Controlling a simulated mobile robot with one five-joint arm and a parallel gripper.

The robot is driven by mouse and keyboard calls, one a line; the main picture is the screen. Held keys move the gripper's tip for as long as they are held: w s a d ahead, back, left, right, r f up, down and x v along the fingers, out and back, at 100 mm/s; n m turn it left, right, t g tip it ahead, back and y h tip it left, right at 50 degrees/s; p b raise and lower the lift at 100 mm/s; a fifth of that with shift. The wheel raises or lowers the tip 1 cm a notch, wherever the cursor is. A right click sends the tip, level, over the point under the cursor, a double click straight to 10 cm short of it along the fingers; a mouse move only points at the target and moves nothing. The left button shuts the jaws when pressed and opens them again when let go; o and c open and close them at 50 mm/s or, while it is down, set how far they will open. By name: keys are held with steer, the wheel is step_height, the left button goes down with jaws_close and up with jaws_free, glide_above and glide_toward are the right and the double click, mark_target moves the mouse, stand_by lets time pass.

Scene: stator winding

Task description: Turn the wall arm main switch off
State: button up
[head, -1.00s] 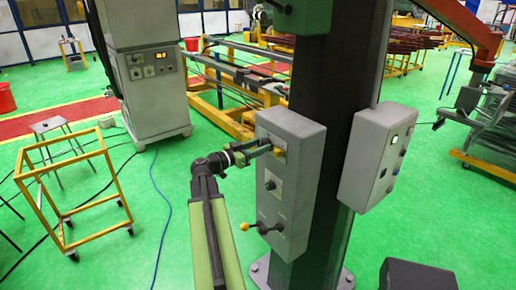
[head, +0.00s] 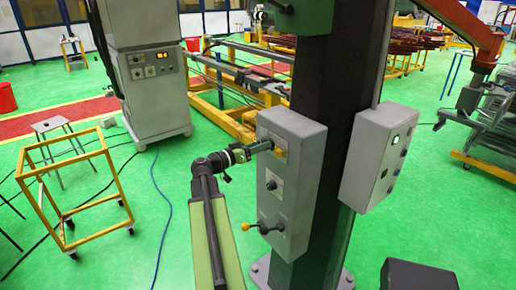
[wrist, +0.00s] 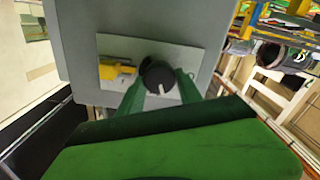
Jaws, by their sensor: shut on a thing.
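A grey switch box (head: 302,150) is mounted on the dark column. On its upper plate is a rotary switch, mostly hidden by my gripper (head: 270,146) in the head view, with a yellow part (head: 280,153) beside it. In the wrist view the switch is a round black knob (wrist: 158,78) with a white pointer mark, on a light plate (wrist: 190,58). The yellow part (wrist: 115,70) lies left of the knob. My gripper (wrist: 160,88) is shut on the black knob, with one green finger on each side.
Lower on the box are a second switch (head: 272,186) and a lever with a yellow ball end (head: 246,227). Another grey box (head: 378,155) with a lit indicator hangs right of the column (head: 320,190). A yellow wheeled frame (head: 75,190) stands left on open green floor.

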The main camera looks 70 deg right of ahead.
steer(key=n, duration=1.3)
steer(key=shift+d, duration=0.15)
steer(key=shift+n, duration=0.4)
steer(key=o, duration=1.4)
steer(key=shift+d+f, duration=0.1)
steer(key=shift+c, duration=0.2)
steer(key=v, duration=1.7)
steer(key=shift+a, duration=0.3)
